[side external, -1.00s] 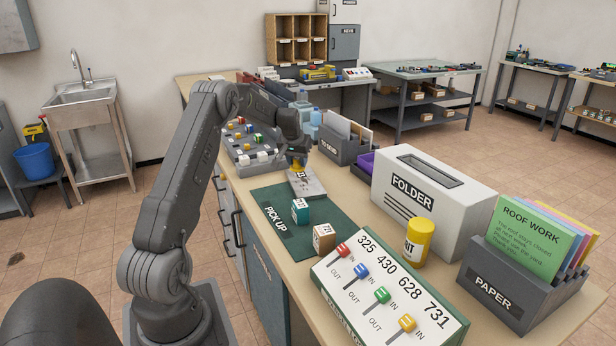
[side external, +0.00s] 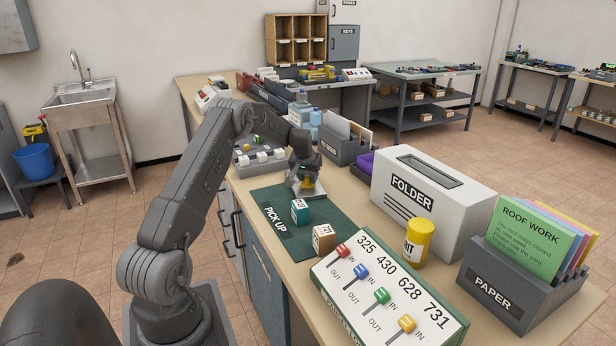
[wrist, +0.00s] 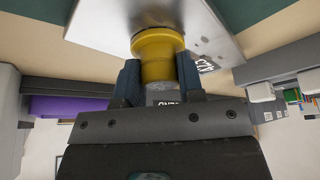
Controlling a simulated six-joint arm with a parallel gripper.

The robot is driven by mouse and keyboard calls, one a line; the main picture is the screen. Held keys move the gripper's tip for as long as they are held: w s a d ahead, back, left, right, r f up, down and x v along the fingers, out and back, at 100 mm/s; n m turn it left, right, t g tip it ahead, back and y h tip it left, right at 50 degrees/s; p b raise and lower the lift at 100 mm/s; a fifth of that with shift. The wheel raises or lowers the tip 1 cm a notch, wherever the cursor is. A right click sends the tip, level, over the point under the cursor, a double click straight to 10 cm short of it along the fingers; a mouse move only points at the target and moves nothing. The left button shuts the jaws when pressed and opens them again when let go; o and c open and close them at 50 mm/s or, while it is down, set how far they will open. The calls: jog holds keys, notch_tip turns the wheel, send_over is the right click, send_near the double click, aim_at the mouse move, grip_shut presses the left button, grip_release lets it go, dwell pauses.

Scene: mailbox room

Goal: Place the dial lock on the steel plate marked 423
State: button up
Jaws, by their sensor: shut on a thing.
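My gripper (side external: 304,174) is shut on the yellow dial lock (side external: 308,184) over the steel plate (side external: 319,194) at the far end of the green mat. In the wrist view, dark fingers (wrist: 158,75) stand on both sides of the lock (wrist: 157,46), and its round yellow face is against or just above the steel plate (wrist: 100,22). I cannot tell whether they touch. A dark label on the plate (wrist: 204,64) is partly visible beside the lock; its number is hard to read. The gripper hides much of the plate in the side view.
A lever panel (side external: 392,292) is in front. A grey sorter (side external: 346,148) and a FOLDER box (side external: 435,200) stand to the right.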

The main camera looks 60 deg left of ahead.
jog(key=o, duration=1)
jog(key=shift+c, duration=0.2)
jog(key=v, duration=1.2)
jog(key=s+d+r+m, duration=0.1)
jog(key=d+r, duration=0.3)
jog(key=d, duration=0.4)
jog(key=s+d+r+m+t+h, duration=0.15)
jog(key=d+r, duration=0.25)
jog(key=d, duration=0.4)
jog(key=s+d+r+m+y, duration=0.15)
jog(key=d+r, duration=0.25)
jog(key=d, duration=0.4)
jog(key=s+d+f+m+h, duration=0.1)
jog(key=s+d+m+h, duration=0.2)
jog(key=s+d, duration=1.5)
jog(key=shift+s+d+f+m+t, duration=0.3)
jog(key=shift+s+m+t, duration=0.15)
jog(key=shift+s+m, duration=0.55)
